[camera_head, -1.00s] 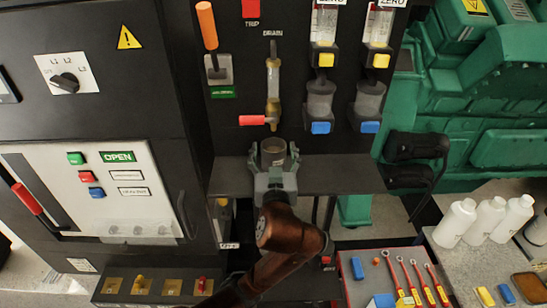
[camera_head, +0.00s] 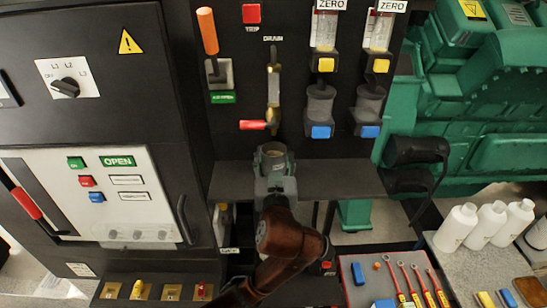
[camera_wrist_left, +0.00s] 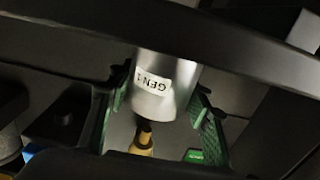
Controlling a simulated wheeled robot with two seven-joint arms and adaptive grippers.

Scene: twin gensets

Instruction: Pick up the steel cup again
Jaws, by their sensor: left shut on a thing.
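The steel cup (camera_head: 272,150) is upright on the dark shelf, below the brass drain valve (camera_head: 272,100). My left gripper (camera_head: 272,158) reaches it from the front and is shut on it, with a finger on either side. In the left wrist view the cup (camera_wrist_left: 166,85) is a grey cylinder with a white label that reads GEN 1. It sits between the green finger pads. Whether its base touches the shelf cannot be told. My right gripper is not in view.
The dark shelf (camera_head: 345,177) is clear to the right of the cup. The drain's red handle (camera_head: 253,125) points left above it. Blue-tipped holders (camera_head: 320,131) hang close on the right. A tool tray (camera_head: 352,291) and white bottles (camera_head: 456,227) stand at the lower right.

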